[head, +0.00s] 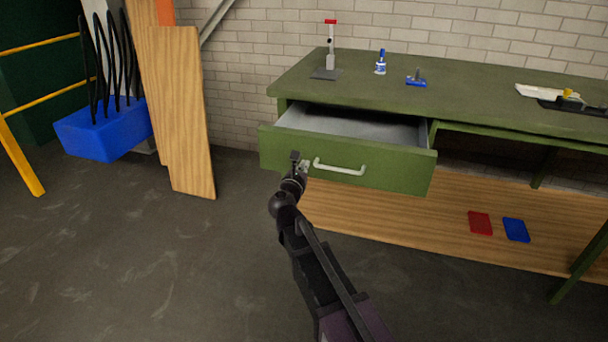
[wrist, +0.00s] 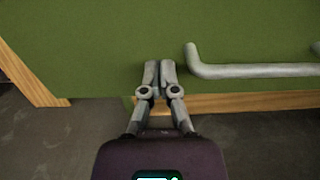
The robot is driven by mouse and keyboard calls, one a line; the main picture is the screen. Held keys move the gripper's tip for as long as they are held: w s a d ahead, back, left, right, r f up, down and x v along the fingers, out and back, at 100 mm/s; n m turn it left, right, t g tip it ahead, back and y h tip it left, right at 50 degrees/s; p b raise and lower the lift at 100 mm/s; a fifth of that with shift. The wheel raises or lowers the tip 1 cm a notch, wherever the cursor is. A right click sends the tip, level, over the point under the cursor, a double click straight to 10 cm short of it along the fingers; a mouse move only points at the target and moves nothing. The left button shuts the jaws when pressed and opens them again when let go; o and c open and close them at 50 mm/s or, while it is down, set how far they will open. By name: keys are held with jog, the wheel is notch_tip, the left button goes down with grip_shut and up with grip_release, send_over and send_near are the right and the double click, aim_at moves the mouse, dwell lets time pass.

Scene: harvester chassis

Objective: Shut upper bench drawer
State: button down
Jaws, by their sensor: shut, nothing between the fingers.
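The green upper bench drawer (head: 395,174) is pulled out from under the bench top, and its grey inside shows from above. A pale bar handle (head: 340,168) runs across its front. My gripper (head: 299,165) is shut and empty at the drawer front, just left of the handle. In the wrist view my gripper (wrist: 159,66) has its fingertips together against or close to the green drawer front (wrist: 100,40), with the handle (wrist: 250,71) to the right. I cannot tell whether the fingertips touch the front.
The green bench top (head: 450,105) carries a small stand (head: 329,55), a blue-and-white bottle (head: 381,62) and a blue tool (head: 416,79). A wooden lower shelf (head: 400,225) holds red and blue pads. Wooden boards (head: 180,110) and a blue bin (head: 105,132) stand left. The floor in front is clear.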

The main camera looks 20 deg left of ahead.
aim_at(308, 158)
jog(key=shift+w, duration=0.95)
jog(key=shift+d, duration=0.55)
jog(key=shift+w+a, duration=0.3)
jog(key=shift+a, duration=0.2)
jog(key=shift+w, duration=0.3)
jog(key=w, duration=2.6)
jog(key=shift+d, duration=0.4)
jog(key=shift+w, duration=0.3)
jog(key=shift+w+r, duration=0.1)
